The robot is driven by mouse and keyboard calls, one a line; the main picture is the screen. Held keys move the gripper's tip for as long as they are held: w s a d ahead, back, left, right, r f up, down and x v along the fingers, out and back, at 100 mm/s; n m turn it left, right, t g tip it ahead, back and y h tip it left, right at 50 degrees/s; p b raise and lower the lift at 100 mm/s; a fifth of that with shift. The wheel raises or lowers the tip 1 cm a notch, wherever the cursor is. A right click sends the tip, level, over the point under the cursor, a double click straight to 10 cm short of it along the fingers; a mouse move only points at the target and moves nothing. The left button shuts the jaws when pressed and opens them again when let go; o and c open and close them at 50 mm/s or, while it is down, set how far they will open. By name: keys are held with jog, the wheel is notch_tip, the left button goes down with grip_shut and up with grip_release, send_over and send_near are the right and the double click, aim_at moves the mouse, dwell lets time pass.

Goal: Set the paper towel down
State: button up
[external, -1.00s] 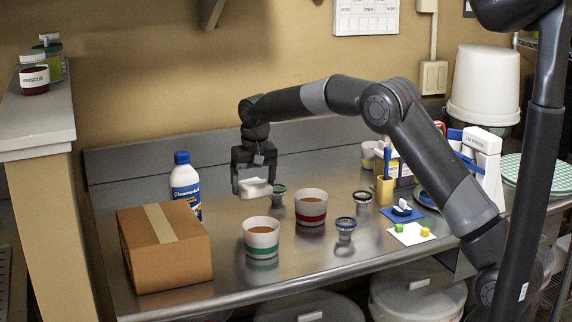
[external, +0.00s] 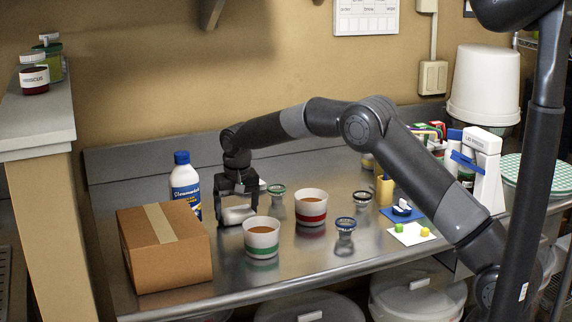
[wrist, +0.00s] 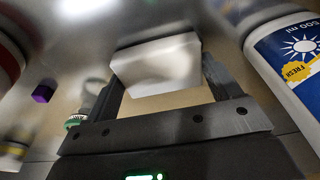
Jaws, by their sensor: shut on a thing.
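The white folded paper towel (external: 237,215) is between the fingers of my gripper (external: 238,218), which is shut on it. In the external view it is low at the steel counter, between the cardboard box and the green-banded bucket. I cannot tell whether its underside touches the counter. In the wrist view the paper towel (wrist: 157,65) shows as a pale block held between the two dark fingers.
A cleaner bottle (external: 185,186) stands just left of my gripper, behind a cardboard box (external: 165,247). A green-banded bucket (external: 262,243) is close on the right, with a red-banded bucket (external: 311,212) beyond it. The steel counter (external: 310,258) is bare at the front.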

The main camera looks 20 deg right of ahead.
aim_at(239, 213)
jog(key=o, duration=0.9)
jog(key=shift+f, duration=0.1)
jog(key=shift+c, duration=0.2)
notch_tip(239, 213, up, 12)
jog(key=s, duration=0.2)
jog(key=s+d+r+t, duration=0.1)
jog(key=s+d+r, duration=0.65)
jog(key=d, duration=0.25)
jog(key=s+d+r+t, duration=0.1)
jog(key=s+d+r, duration=0.6)
jog(key=s+d, duration=0.25)
jog(key=s+d+f, duration=0.2)
jog(key=s+d, duration=0.2)
jog(key=s, duration=0.4)
jog(key=s+d+f+t, duration=0.1)
jog(key=s+d, duration=0.3)
jog(key=s, duration=0.5)
jog(key=s+d+f, duration=0.3)
jog(key=s+d, duration=0.1)
jog(key=s, duration=0.4)
jog(key=shift+s+d+f+t, duration=0.15)
jog(key=shift+s+t, duration=0.1)
jog(key=shift+t, duration=0.15)
